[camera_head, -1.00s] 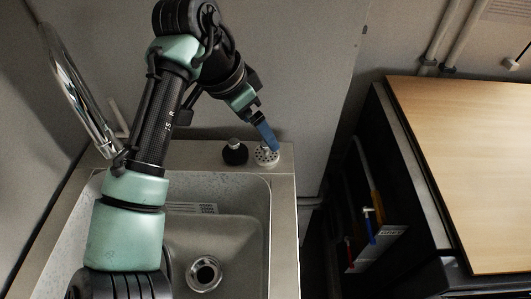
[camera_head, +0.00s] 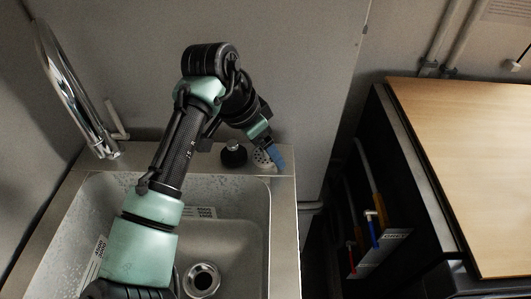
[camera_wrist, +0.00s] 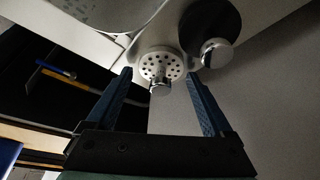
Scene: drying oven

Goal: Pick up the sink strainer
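The sink strainer (camera_wrist: 161,65) is a pale round piece with holes and a metal knob. In the head view the strainer (camera_head: 261,157) stands on the sink's back right ledge, partly hidden by my gripper (camera_head: 277,160). In the wrist view my gripper (camera_wrist: 159,73) is open, with its two blue fingers wide apart. The strainer appears between the fingertips and somewhat beyond them, with nothing held. I cannot tell whether a finger touches it.
A black stopper with a metal knob (camera_head: 234,153) stands close to the strainer's left; the wrist view shows it by one finger. The sink basin (camera_head: 232,236) lies in front, a chrome faucet (camera_head: 72,90) at left. A wall is behind, and a wooden-topped cabinet (camera_head: 465,150) at right.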

